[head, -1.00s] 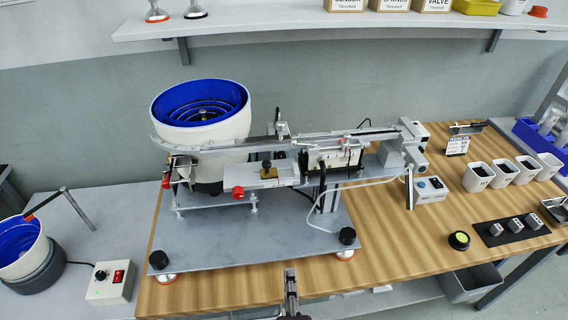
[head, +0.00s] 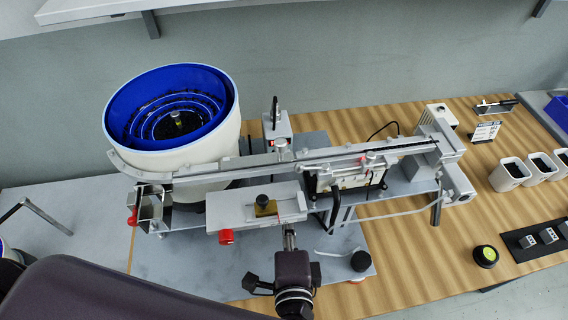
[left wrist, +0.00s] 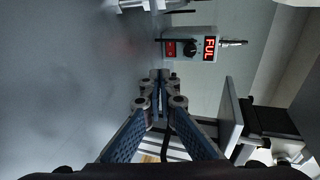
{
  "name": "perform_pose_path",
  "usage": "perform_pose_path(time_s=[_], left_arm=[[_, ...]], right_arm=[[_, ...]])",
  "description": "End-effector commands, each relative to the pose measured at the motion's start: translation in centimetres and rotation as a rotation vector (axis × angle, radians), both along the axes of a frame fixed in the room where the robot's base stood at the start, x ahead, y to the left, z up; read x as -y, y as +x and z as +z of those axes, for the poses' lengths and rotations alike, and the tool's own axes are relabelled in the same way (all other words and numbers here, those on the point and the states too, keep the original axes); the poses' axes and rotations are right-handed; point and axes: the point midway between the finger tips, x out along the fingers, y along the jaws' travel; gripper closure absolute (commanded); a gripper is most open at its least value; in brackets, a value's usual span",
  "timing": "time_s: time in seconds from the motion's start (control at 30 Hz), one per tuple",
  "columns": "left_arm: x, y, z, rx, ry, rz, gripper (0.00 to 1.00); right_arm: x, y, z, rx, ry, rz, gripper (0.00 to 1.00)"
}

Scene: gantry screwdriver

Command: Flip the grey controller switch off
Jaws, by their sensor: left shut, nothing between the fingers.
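A light grey controller box (left wrist: 187,43) shows in the left wrist view, turned on its side. It has a red switch (left wrist: 171,48), a black knob (left wrist: 190,49) and a lit red display (left wrist: 209,48). I cannot tell the switch's position, or pick out this box surely in the head view. My right gripper is not in view.
A bowl feeder (head: 172,122) with a blue inside stands left. Its long track (head: 300,159) runs right, over a grey baseplate (head: 225,275). Several white bins (head: 510,174) and a round black-and-yellow button (head: 485,256) are on the wooden table (head: 425,265).

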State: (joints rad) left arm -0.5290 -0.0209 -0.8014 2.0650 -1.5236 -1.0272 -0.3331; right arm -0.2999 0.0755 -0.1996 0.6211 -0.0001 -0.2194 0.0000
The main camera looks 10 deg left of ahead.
Motion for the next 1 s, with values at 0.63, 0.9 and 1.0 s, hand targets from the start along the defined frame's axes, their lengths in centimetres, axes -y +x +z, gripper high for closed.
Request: perform_pose_path(time_s=[0.63, 0.9, 1.0], left_arm=[[-0.7, 2.4, -0.9, 0.003, 0.0, 0.002, 1.0], [-2.2, 7.8, -2.7, 0.005, 0.002, 0.002, 1.0], [-2.7, 9.6, -3.3, 0.004, 0.0, 0.001, 1.0]], right_arm=[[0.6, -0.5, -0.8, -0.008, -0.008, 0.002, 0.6], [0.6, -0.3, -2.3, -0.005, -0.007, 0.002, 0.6], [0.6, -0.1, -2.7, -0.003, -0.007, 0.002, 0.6]])
